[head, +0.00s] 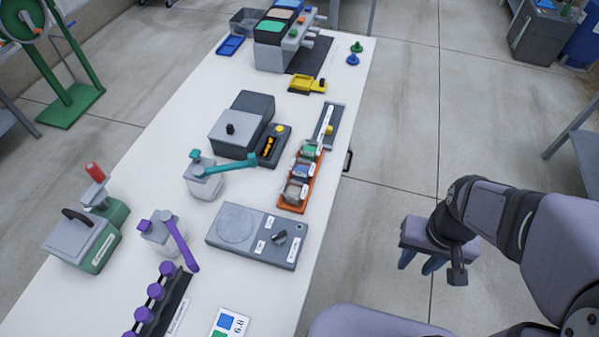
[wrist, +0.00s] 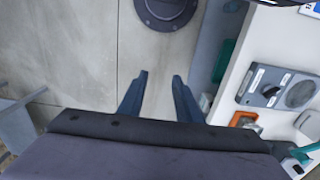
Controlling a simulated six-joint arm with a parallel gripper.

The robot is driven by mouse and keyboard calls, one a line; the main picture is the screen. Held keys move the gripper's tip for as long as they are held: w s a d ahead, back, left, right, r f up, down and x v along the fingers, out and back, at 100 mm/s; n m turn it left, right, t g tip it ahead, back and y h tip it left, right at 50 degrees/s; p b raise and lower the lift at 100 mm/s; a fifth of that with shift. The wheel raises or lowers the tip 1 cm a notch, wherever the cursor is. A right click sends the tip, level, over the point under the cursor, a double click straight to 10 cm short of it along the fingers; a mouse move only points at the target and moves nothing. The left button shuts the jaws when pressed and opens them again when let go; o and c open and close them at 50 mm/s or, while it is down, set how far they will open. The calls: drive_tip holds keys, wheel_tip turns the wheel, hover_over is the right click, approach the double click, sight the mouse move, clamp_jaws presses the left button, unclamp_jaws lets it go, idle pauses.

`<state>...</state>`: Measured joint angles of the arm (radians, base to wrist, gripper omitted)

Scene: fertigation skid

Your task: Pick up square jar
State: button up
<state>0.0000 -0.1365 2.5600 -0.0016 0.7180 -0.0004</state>
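Several small squarish jars with labels and coloured contents stand in an orange tray (head: 281,205) near the table's right edge; I cannot tell which one is the square jar. The front jar (head: 295,191) looks brownish, the middle jar (head: 303,172) blue, the back jar (head: 310,152) green. Two larger squarish translucent containers also stand on the table, one with a teal pump top (head: 203,181) and one with a purple top (head: 158,236). My gripper (head: 420,262) hangs beyond the table's right edge, apart from everything. In the wrist view its two fingers (wrist: 159,97) are spread and empty.
A grey device with a round plate and knob (head: 258,236) sits in front of the orange tray. A dark grey box (head: 242,125) stands behind the teal pump. A purple-capped rack (head: 165,300) is at the near edge. Open floor lies between table and arm.

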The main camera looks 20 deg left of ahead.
drive_tip(key=shift+o, duration=0.4)
drive_tip(key=o, duration=0.7)
drive_tip(key=m+t+b, duration=0.2)
drive_tip(key=m+t, duration=0.1)
drive_tip(key=m, duration=3.3)
approach(302, 166)
drive_tip(key=shift+d+f+p, duration=0.2)
drive_tip(key=shift+f+p, duration=0.35)
drive_tip(key=shift+f, duration=0.9)
drive_tip(key=shift+d+f+p, duration=0.15)
drive_tip(key=shift+f+p, duration=0.4)
drive_tip(key=shift+f, duration=0.9)
